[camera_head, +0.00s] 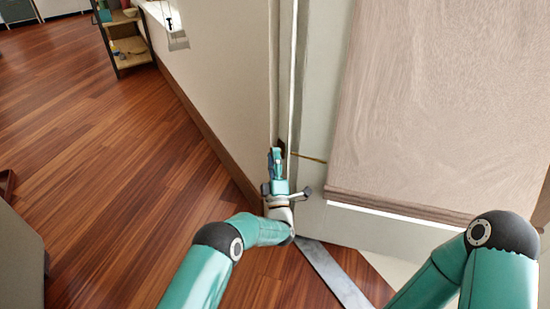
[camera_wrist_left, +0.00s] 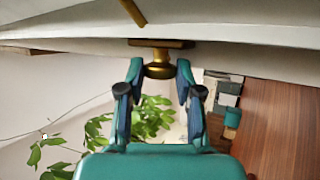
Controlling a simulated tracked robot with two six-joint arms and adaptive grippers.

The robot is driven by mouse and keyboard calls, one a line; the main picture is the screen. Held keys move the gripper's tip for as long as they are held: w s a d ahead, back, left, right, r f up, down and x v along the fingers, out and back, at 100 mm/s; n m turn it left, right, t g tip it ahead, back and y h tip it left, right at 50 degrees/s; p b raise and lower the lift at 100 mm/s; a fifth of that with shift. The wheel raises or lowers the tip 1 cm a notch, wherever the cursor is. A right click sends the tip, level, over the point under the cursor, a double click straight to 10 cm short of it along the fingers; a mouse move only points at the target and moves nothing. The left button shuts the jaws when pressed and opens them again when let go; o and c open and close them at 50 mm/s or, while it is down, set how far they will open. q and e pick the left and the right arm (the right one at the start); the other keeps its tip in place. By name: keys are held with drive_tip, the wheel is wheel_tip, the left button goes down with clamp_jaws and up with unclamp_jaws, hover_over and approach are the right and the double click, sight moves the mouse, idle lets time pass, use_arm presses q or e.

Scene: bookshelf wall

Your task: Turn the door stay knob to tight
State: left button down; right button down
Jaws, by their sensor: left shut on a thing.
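The door stay knob (camera_wrist_left: 159,66) is brass and round, on a brass mount (camera_wrist_left: 160,43) at the edge of a pale panel. My left gripper (camera_wrist_left: 160,72) has one finger on each side of the knob and is shut on it. In the head view the left gripper (camera_head: 277,155) is at the narrow gap by the door frame, and it hides the knob there. A thin brass rod (camera_head: 309,158) runs across the pale door (camera_head: 312,115) just right of the gripper. My right gripper is out of view; only its arm shows at lower right.
A beige blind (camera_head: 425,110) covers much of the door. A plain wall (camera_head: 225,75) stands left of the gap. The wooden floor (camera_head: 100,150) is open at left, with a small shelf (camera_head: 128,45) at the back. Leaves (camera_wrist_left: 150,115) show beyond the gripper in the wrist view.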

use_arm(q)
drive_tip(key=shift+f+m+t, duration=0.3)
drive_tip(key=shift+f+m, duration=0.1)
drive_tip(key=shift+f, duration=0.1)
drive_tip(key=c, duration=0.9)
unclamp_jaws()
drive_tip(key=shift+c, duration=0.2)
drive_tip(key=shift+o, duration=0.8)
drive_tip(key=shift+r, duration=0.2)
drive_tip(key=v, duration=1.2)
drive_tip(key=shift+a+f, duration=0.15)
